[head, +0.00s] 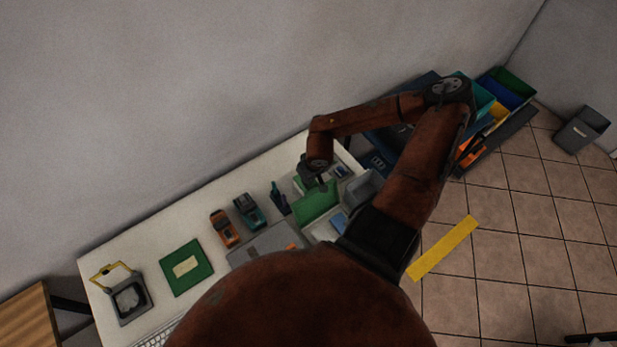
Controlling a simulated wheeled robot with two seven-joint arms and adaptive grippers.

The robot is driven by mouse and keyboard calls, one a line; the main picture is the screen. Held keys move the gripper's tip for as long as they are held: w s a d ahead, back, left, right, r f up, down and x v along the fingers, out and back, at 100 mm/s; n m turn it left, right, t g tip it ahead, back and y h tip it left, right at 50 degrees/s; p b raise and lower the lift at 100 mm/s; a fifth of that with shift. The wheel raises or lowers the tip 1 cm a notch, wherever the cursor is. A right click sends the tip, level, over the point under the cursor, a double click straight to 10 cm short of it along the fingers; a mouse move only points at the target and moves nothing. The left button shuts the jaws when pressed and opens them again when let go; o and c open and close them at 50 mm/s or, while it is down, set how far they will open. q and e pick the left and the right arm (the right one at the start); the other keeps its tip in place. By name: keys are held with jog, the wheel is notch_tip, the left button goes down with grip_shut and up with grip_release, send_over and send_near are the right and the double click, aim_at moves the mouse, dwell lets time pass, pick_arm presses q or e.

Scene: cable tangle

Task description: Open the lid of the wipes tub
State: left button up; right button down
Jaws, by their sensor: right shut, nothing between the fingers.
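A green, box-like thing (316,207) stands on the white table, right of its middle. It may be the wipes tub, but it is small and partly covered, so I cannot tell its lid from its body or whether the lid is up. My right gripper (322,186) is shut and empty. It points down at the far side of the green thing and overlaps it in the picture; I cannot tell whether they touch. My left gripper is out of view.
Along the white table (165,231) are an orange tool (224,228), a teal tool (249,211), a green board (186,267), a yellow-handled device (130,299) and a grey case (262,245). A grey bin (363,188) stands close right of the green thing. My arm hides the table's front.

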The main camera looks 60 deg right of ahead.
jog(key=s+r, duration=0.2)
jog(key=r, duration=0.1)
jog(key=shift+a+r, duration=0.15)
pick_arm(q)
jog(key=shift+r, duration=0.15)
pick_arm(e)
jog(key=v, duration=0.4)
jog(key=shift+s+a+r, duration=0.25)
jog(key=shift+r, duration=0.05)
